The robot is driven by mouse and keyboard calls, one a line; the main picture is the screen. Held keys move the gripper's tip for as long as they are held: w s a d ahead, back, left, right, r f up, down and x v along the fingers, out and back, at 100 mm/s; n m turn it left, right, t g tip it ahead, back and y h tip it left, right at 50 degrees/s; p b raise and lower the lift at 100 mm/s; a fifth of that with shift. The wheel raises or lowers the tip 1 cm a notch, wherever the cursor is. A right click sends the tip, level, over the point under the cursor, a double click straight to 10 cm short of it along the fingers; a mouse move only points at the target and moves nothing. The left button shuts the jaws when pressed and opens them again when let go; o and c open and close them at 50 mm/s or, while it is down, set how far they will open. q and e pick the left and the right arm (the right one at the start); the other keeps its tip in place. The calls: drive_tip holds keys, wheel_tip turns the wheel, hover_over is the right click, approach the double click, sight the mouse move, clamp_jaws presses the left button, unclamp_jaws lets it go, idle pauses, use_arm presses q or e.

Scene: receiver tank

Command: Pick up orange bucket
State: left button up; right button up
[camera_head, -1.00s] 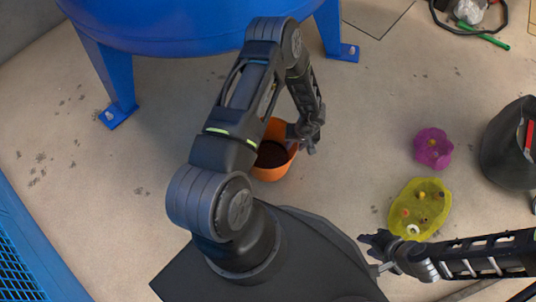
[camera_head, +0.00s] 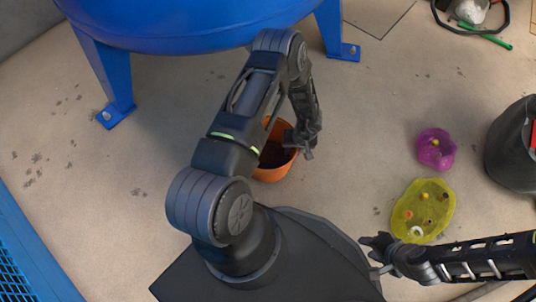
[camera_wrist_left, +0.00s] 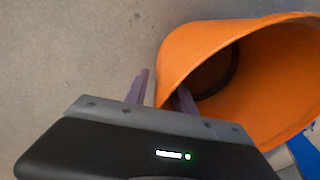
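The orange bucket (camera_head: 273,174) stands on the floor near the blue tank, partly hidden behind my left arm in the head view. Its inside looks dark. My left gripper (camera_head: 305,148) is at the right side of its rim. In the left wrist view, the bucket (camera_wrist_left: 278,108) fills the right side. My left gripper (camera_wrist_left: 163,94) has its fingers apart, one outside the bucket wall and one over the opening. A strip of floor shows between the outer finger and the wall. My right gripper (camera_head: 369,255) is open and empty at the lower right, away from the bucket.
A blue tank (camera_head: 180,25) on legs stands at the back. A yellow tray (camera_head: 407,226) with small items, a purple container (camera_head: 435,158) and a black bin (camera_head: 505,160) are at the right. A blue grated frame (camera_head: 35,245) is at the lower left.

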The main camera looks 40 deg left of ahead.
use_arm(q)
drive_tip(key=shift+c, duration=0.2)
clamp_jaws()
drive_tip(key=shift+a, duration=0.15)
idle(1.0)
